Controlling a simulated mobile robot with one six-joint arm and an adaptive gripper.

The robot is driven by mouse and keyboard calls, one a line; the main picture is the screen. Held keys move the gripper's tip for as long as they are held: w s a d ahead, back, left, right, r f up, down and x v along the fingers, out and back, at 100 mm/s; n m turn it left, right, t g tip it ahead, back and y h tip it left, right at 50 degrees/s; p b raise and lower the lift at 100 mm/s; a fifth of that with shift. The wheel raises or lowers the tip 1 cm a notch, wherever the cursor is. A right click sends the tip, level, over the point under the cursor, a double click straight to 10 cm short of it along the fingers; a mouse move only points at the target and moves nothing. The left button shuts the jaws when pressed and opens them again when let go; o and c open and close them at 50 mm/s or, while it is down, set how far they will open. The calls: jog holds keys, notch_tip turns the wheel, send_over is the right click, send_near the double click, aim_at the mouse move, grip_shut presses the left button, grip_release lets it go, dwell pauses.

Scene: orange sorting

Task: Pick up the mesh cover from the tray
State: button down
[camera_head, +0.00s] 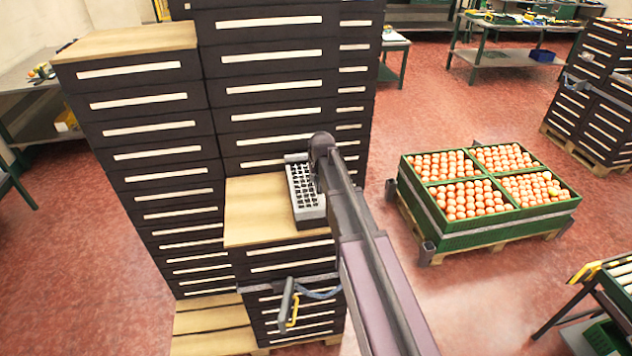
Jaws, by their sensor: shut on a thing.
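The mesh cover (303,190) is a light grey piece with rows of dark openings. It shows at the wooden top of the short dark drawer stack, left of my arm. A pale solid block shows at its near end, and I cannot tell the tray apart from the cover. My gripper (318,172) is at the cover's right edge, at the far end of my arm. It is shut on the cover. Its fingertips are mostly hidden by my arm, and I cannot tell whether the cover is raised.
Tall dark drawer stacks (265,85) stand close behind and to the left. The short stack's wooden top (250,215) is bare left of the cover. A green crate (480,240) of orange balls sits on a pallet to the right. Red floor is clear between.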

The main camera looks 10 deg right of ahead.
jog(key=shift+r, duration=0.2)
notch_tip(320, 180, up, 4)
jog(key=p, duration=0.4)
jog(key=shift+r+p, duration=0.15)
jog(key=shift+p, duration=0.2)
jog(key=s, duration=1.6)
jog(key=shift+r+p, duration=0.4)
jog(key=shift+f, duration=0.15)
